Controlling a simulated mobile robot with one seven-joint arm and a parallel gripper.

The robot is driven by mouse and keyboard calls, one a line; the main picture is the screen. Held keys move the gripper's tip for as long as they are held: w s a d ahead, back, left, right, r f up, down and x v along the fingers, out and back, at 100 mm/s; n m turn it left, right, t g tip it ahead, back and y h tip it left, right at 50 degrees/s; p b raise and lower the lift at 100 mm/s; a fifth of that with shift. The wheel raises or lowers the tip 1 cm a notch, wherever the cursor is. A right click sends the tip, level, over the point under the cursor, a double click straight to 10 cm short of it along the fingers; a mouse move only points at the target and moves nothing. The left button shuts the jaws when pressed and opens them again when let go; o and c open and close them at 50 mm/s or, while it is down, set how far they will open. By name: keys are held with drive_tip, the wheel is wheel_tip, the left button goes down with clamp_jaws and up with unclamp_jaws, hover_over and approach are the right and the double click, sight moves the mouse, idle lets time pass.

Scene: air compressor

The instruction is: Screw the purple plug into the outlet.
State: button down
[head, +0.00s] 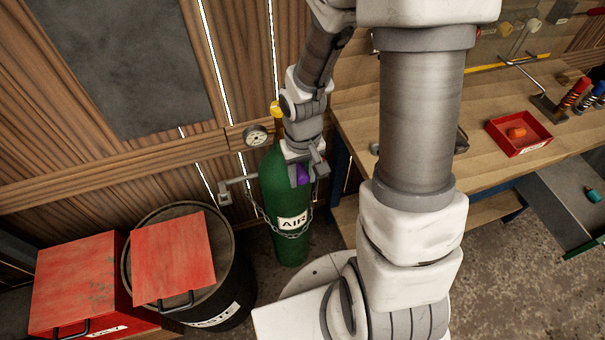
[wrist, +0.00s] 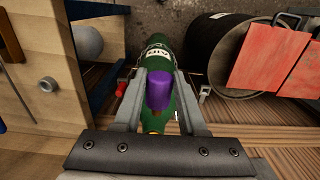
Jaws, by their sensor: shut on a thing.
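The purple plug (head: 303,175) is held between the fingers of my gripper (head: 305,170), in front of the upper part of the green air cylinder. In the wrist view the plug (wrist: 159,88) sits between the two grey fingers (wrist: 159,92). The green cylinder (head: 287,195) stands upright with an AIR label and a chain around it. A pressure gauge (head: 256,136) and a yellow knob (head: 276,108) show near its top. My wrist hides most of the cylinder's top. I cannot make out the outlet or whether the plug touches it.
A dark waste drum (head: 225,250) with a red lid (head: 173,256) stands left of the cylinder, beside a red box (head: 75,285). On the right is a wooden workbench (head: 420,140) with a red tray (head: 519,134) holding an orange piece. A teal piece (head: 593,194) lies in an open drawer.

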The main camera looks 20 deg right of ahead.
drive_tip(key=shift+w, duration=2.4)
drive_tip(key=shift+w, duration=1.3)
drive_tip(key=shift+c, duration=0.8)
unclamp_jaws()
drive_tip(key=shift+b, duration=0.3)
wheel_tip(320, 180, up, 17)
drive_tip(key=s+r+t, duration=0.2)
drive_tip(key=s+r, duration=0.2)
drive_tip(key=s, duration=0.4)
drive_tip(key=s+r+t, duration=0.3)
drive_tip(key=s+r, duration=0.2)
drive_tip(key=s, duration=0.3)
drive_tip(key=shift+s+r+t+p, duration=0.25)
drive_tip(key=shift+r+t+p, duration=0.05)
drive_tip(key=shift+p, duration=0.1)
